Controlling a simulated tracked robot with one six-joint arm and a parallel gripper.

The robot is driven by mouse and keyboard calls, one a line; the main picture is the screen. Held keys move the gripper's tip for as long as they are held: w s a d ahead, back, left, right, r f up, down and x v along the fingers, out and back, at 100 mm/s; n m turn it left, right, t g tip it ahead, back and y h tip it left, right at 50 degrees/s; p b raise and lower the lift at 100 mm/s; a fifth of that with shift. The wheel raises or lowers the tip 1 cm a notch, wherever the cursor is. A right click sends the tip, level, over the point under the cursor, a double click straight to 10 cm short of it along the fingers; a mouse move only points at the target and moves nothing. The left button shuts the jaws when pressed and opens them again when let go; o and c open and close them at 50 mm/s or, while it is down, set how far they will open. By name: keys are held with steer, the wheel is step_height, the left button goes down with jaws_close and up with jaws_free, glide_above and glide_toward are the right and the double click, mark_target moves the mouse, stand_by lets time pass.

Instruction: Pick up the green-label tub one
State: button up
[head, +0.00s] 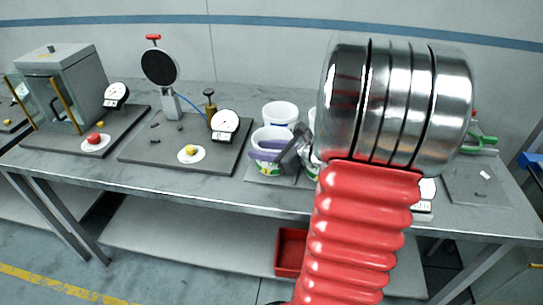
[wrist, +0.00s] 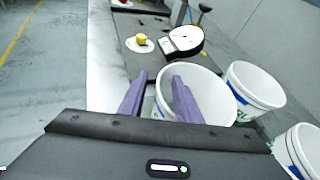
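A white tub (head: 271,134) with a partly visible green and yellow label stands on the bench in the head view. In the wrist view it is the nearest tub (wrist: 215,98), open at the top. My gripper (wrist: 159,76) has two purple fingers, spread apart with a gap between them. One finger is outside the tub's left side and the other overlaps its opening; I cannot tell whether they touch it. In the head view my gripper (head: 265,155) crosses the tub's front and hides part of its label.
A second white tub (head: 280,113) stands behind; the wrist view shows two neighbours, a tub (wrist: 255,90) with blue and green marks and another (wrist: 302,150) at the edge. A dial gauge (head: 225,122) and a yellow item (head: 190,150) on a white disc lie to the left.

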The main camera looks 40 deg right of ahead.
steer(key=shift+c, duration=0.7)
jaws_close()
